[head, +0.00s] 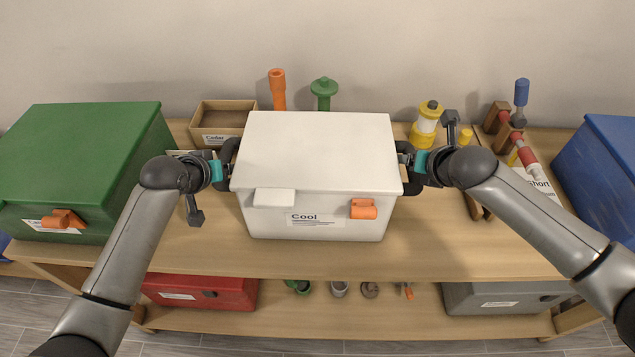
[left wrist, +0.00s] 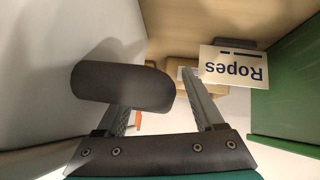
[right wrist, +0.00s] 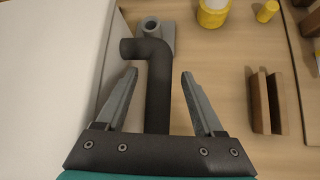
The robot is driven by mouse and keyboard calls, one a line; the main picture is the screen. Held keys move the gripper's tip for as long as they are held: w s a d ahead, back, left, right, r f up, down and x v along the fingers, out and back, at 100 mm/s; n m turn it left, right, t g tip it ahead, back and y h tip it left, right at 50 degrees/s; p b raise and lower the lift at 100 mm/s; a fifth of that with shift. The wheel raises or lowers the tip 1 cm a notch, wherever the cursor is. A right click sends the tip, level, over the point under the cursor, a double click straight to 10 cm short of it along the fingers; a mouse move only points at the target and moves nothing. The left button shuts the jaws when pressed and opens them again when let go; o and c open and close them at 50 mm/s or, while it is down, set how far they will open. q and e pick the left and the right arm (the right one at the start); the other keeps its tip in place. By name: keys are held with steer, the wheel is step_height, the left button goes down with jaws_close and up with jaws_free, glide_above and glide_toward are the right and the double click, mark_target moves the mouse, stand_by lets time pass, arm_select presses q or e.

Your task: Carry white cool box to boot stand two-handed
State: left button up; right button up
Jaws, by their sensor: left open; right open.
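The white cool box (head: 318,150), labelled "Cool" with an orange latch on its front, sits level on the wooden shelf top, lid shut. A black handle sticks out on each side. My left gripper (head: 228,163) is open at the left handle (left wrist: 125,83); in the left wrist view the handle overlaps one finger, and I cannot tell if it lies fully between them. My right gripper (head: 405,161) is open at the right handle (right wrist: 157,85), whose bar runs between its fingers in the right wrist view. I cannot identify a boot stand.
A green box (head: 80,150) stands left and a blue box (head: 605,160) right. Behind are an open carton (head: 222,115), orange (head: 278,90), green (head: 324,92) and yellow (head: 427,122) items. Wooden pieces stand to the right. The shelf in front of the box is clear. A lower shelf holds red and grey boxes.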

arm_select(q)
steer(key=shift+w+f, duration=0.2)
arm_select(e)
steer(key=shift+w+f, duration=0.15)
steer(key=shift+w, duration=0.05)
arm_select(q)
jaws_close()
arm_select(e)
jaws_close()
stand_by(1.0)
